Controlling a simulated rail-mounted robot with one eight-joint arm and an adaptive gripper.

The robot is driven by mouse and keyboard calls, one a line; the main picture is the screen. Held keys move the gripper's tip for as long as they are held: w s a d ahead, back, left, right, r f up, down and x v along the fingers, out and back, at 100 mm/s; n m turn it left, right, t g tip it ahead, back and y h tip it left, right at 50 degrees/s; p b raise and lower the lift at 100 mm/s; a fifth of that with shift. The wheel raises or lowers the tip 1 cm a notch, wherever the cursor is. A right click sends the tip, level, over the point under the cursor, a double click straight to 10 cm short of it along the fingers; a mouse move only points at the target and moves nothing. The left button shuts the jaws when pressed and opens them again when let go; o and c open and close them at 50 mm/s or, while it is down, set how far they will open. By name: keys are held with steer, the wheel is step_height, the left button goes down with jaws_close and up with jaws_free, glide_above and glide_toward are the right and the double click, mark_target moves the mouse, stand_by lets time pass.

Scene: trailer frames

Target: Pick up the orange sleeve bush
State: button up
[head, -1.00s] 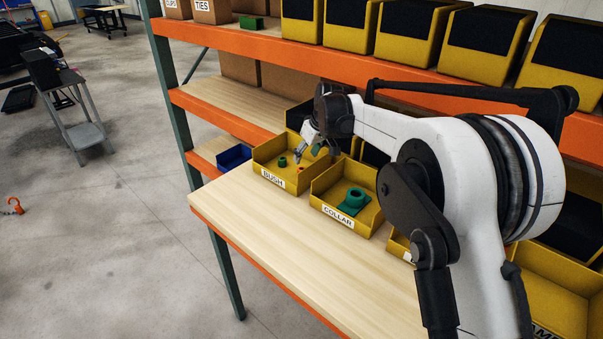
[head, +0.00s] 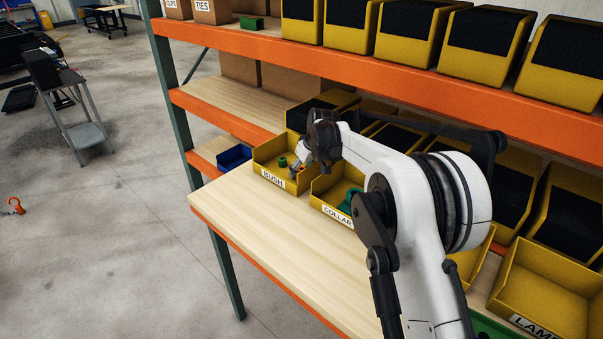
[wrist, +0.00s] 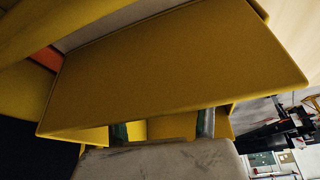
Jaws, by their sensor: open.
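The yellow bin labelled BUSH (head: 262,170) stands at the far left end of the shelf in the head view. A small green bush (head: 282,162) sits inside it. My gripper (head: 296,171) is tilted down into the right part of this bin, with its fingers apart. The orange sleeve bush cannot be made out now; the gripper and wrist cover the spot where an orange bit showed earlier. In the wrist view my gripper (wrist: 163,126) shows two separated fingertips beyond the grey palm. A yellow bin wall (wrist: 180,70) fills most of that view, and no bush is visible there.
The COLLAR bin (head: 324,203) with a green collar (head: 346,203) adjoins on the right, partly behind my arm. A small blue bin (head: 233,157) stands to the left. The orange shelf beam (head: 300,60) runs above. The wooden shelf front (head: 260,225) is clear.

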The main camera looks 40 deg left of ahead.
jaws_close()
stand_by(0.3)
